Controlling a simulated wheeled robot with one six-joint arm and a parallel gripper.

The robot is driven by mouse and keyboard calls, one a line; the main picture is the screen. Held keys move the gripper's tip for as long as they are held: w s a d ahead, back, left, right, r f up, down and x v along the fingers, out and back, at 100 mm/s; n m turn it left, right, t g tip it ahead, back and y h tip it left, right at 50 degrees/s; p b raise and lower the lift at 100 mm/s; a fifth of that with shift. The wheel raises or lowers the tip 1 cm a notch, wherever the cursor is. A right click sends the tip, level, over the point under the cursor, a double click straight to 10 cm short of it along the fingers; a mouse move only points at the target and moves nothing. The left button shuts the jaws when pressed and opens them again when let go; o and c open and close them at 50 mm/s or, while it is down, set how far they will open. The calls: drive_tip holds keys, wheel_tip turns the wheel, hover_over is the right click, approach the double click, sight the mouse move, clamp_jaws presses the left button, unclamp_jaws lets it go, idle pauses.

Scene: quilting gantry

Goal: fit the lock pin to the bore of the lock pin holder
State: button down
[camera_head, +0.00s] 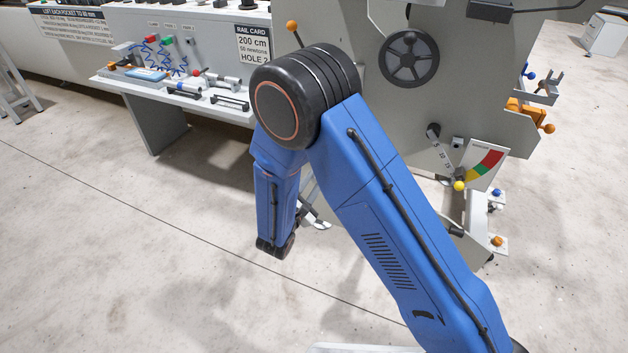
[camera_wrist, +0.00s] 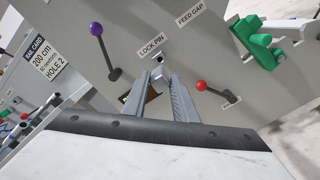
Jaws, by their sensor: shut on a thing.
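In the wrist view my gripper (camera_wrist: 158,82) points at a grey machine panel, its two grey fingers close together. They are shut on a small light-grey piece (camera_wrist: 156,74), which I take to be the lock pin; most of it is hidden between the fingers. Just beyond the fingertips, below the LOCK PIN label (camera_wrist: 151,45), is a small grey fitting with a dark hole (camera_wrist: 159,58), apparently the lock pin holder. I cannot tell whether the pin touches it. In the head view my blue arm hides the pin and holder.
In the wrist view a purple-knobbed lever (camera_wrist: 96,30) stands left of the fingers, a red-knobbed lever (camera_wrist: 201,86) right, and a green clamp-like part (camera_wrist: 258,42) at upper right. In the head view a bench shelf (camera_head: 190,95) holds tools. The floor at left is mostly clear.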

drive_tip(key=shift+w, duration=0.15)
drive_tip(key=shift+x, duration=2.8)
drive_tip(key=shift+x, duration=1.75)
drive_tip(key=c, duration=1.4)
unclamp_jaws()
drive_tip(key=shift+o, duration=0.2)
drive_tip(key=v, duration=1.7)
